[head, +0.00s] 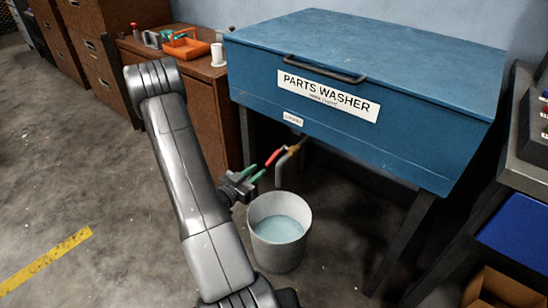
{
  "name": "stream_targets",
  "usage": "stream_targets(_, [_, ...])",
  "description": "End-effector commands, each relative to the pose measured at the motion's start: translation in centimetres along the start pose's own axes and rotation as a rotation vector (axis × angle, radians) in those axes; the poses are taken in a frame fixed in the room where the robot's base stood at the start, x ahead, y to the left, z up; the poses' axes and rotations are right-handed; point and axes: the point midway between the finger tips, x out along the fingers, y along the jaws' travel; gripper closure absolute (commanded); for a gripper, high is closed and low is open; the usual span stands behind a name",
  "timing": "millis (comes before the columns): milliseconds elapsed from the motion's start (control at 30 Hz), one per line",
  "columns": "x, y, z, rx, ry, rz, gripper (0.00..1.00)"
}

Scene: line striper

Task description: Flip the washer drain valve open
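The blue parts washer (350,85) stands on dark legs with its lid closed. Under its front, a drain valve (294,149) with a brass-coloured body carries a red handle (274,157), which slants down to the left. A grey spout (280,170) bends down from the valve. My gripper (254,172) is just below and left of the red handle's end. Its two green-tipped fingers are apart, and I see nothing between them. Whether a fingertip touches the handle is too small to tell.
A grey bucket (267,250) with pale blue liquid stands on the floor below the spout. A wooden cabinet (205,105) with an orange tray (187,45) and a white cup is at the back left. A bench with a blue panel (520,228) is at the right. The left floor is open.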

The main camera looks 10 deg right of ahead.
Motion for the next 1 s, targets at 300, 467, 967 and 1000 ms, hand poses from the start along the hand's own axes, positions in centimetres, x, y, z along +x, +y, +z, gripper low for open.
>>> stream_targets(300, [6.6,0.1,0.1,0.003,0.001,0.004,0.76])
stream_targets(467, [8.8,0.1,0.1,0.003,0.000,0.003,0.76])
stream_targets(967, [10.1,0.0,0.0,0.000,0.000,0.000,0.84])
stream_targets(1000, [10.1,0.0,0.0,0.000,0.000,0.000,0.92])
